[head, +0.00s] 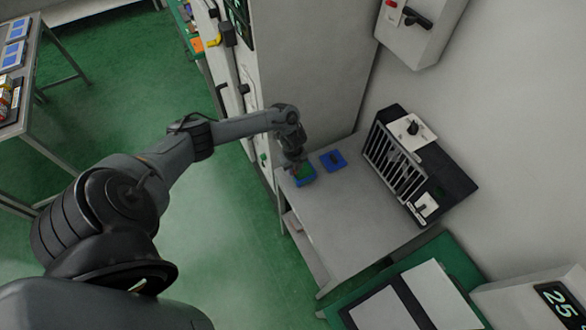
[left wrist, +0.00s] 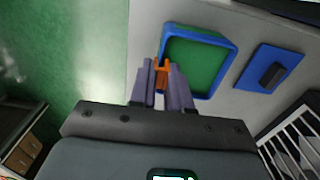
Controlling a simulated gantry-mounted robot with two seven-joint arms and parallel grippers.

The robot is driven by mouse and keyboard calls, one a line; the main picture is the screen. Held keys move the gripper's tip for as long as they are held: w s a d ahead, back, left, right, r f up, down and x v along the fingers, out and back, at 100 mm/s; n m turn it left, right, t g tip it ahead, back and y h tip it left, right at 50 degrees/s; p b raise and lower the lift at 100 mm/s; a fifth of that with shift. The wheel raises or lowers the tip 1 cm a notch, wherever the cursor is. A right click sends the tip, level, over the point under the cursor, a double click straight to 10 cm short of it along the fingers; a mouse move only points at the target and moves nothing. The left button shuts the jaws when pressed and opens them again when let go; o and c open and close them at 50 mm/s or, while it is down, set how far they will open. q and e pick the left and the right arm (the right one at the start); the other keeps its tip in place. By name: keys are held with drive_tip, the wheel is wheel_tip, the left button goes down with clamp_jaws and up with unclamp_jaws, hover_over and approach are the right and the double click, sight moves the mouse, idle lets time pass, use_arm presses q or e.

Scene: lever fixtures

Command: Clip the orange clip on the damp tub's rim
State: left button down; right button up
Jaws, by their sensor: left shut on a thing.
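The tub (left wrist: 198,62) is a blue-rimmed open box with a green inside, on the grey table top. In the head view the tub (head: 304,180) is partly hidden by my left gripper (head: 296,166). The orange clip (left wrist: 162,72) is between the fingers of my left gripper (left wrist: 163,88), which is shut on it. In the left wrist view the clip overlaps the tub's left rim; I cannot tell whether it is seated around the rim or just above it. My right gripper is in neither view.
A blue plate with a dark block (left wrist: 272,75) lies beside the tub; this blue plate also shows in the head view (head: 333,160). The grey table (head: 350,220) is clear at the front.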

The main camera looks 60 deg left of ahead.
use_arm(q)
drive_tip(key=shift+f+b, duration=0.45)
drive_tip(key=shift+f, duration=0.15)
drive_tip(key=c, duration=0.5)
unclamp_jaws()
drive_tip(key=shift+r, duration=0.15)
drive_tip(key=shift+r+p, duration=1.6)
drive_tip(key=shift+p, duration=0.1)
drive_tip(key=shift+r+p, duration=1.7)
drive_tip(key=shift+r, duration=0.1)
